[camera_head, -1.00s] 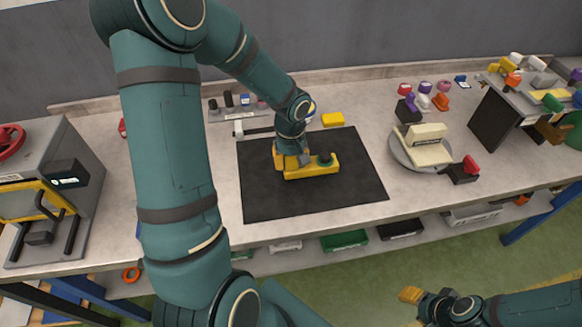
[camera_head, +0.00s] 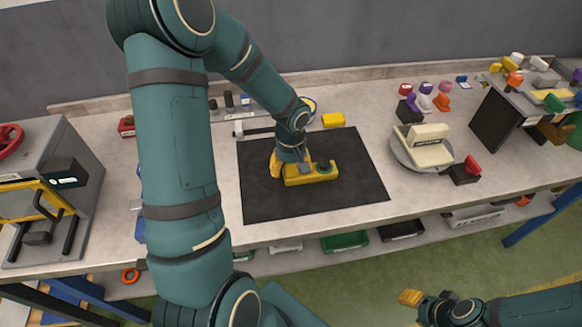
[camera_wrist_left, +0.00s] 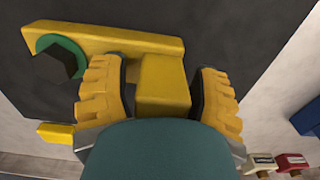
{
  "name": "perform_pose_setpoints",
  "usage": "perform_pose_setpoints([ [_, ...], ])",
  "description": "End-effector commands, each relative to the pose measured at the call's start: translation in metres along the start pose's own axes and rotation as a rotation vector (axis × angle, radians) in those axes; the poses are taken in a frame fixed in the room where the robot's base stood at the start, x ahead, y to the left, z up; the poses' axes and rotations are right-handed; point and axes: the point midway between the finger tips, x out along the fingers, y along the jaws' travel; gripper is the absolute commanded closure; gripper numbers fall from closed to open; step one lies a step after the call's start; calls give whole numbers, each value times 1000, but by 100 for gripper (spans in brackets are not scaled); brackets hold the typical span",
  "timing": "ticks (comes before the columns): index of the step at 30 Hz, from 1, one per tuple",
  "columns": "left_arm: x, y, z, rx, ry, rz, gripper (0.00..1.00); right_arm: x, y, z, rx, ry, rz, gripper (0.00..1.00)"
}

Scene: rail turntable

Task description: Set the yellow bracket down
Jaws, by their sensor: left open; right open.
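In the left wrist view the bracket (camera_wrist_left: 75,38) shows as a long bar with a raised block and a green-ringed hole. My left gripper (camera_head: 291,163) is over the bracket's left end, open. In the left wrist view the fingers of my left gripper (camera_wrist_left: 160,88) stand on both sides of the block, with a visible gap on the right. My right gripper (camera_head: 414,310) is open and empty, low in front of the table.
A round turntable (camera_head: 402,152) with a cream part stands right of the mat. A yellow block (camera_head: 333,119) lies behind the mat. A grey machine (camera_head: 70,165) stands at the left. Coloured small parts and a dark stand (camera_head: 495,122) fill the right. The mat's front is clear.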

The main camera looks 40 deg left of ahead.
Motion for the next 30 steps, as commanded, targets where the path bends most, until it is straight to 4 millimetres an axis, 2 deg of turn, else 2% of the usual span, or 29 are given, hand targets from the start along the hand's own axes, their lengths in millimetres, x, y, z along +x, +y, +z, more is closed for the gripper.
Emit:
perform_pose_setpoints([
  [5,-17,0,-1,0,5,1,39,-5,-2,-2,1,5,0,53],
  [12,-67,1,-1,0,5,3,39,-12,-5,-6,3,12,1,53],
  [18,-102,1,0,0,3,2,39,-17,-6,-8,5,17,2,53],
  [24,-120,0,0,0,1,1,39,-18,-7,-8,5,17,1,53],
  [30,-122,0,0,0,0,0,39,-19,-7,-8,5,17,1,53],
])
